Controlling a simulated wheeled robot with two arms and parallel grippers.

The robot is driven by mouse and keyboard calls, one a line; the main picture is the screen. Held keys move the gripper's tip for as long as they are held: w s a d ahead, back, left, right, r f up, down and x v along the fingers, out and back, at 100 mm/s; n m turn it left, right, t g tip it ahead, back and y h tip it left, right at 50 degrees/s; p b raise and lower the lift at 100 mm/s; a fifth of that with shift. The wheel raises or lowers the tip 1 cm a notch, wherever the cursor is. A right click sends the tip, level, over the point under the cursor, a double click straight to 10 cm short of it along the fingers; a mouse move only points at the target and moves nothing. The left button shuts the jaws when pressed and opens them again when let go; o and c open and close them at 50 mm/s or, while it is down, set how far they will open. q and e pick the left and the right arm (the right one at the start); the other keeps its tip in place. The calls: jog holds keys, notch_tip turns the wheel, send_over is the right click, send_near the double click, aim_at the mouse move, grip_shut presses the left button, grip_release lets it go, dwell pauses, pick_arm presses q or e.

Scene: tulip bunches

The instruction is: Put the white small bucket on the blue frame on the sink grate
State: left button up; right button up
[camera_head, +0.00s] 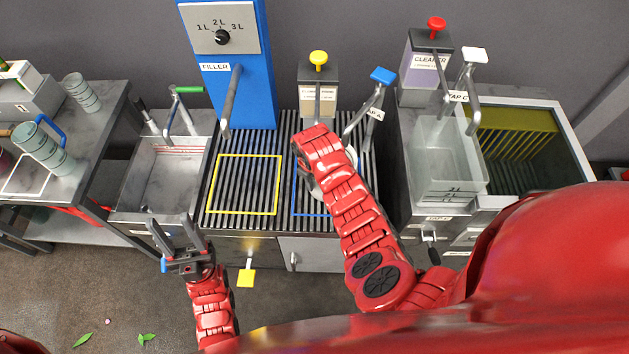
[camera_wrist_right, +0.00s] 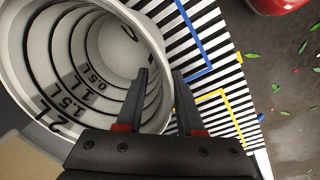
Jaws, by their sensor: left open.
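The white small bucket (camera_wrist_right: 82,28) fills the left of the right wrist view, its open mouth and inner litre marks facing the camera. In the head view, my right arm hides most of it; a pale part (camera_head: 315,187) shows over the blue frame (camera_head: 297,214). My right gripper (camera_wrist_right: 160,72) has one finger inside the bucket's mouth and one outside, with the rim between them; I cannot tell whether they press it. Whether the bucket rests on the sink grate (camera_head: 285,222) is hidden. My left gripper (camera_head: 170,222) is open and empty, in front of the left basin.
A yellow frame (camera_head: 243,212) lies on the grate left of the blue one. The filler (camera_head: 228,80), a yellow-knobbed dispenser (camera_head: 318,85) and the blue-handled tap (camera_head: 382,76) stand behind. A clear container (camera_head: 445,165) stands to the right. The yellow-framed area is empty.

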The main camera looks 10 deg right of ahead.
jog(key=r, duration=0.1)
jog(key=r+b, duration=0.1)
jog(key=r, duration=0.3)
jog(key=shift+a, duration=0.25)
notch_tip(320, 180, up, 6)
jog(key=p, duration=0.2)
jog(key=shift+s+a+r, duration=0.25)
jog(key=shift+s, duration=0.15)
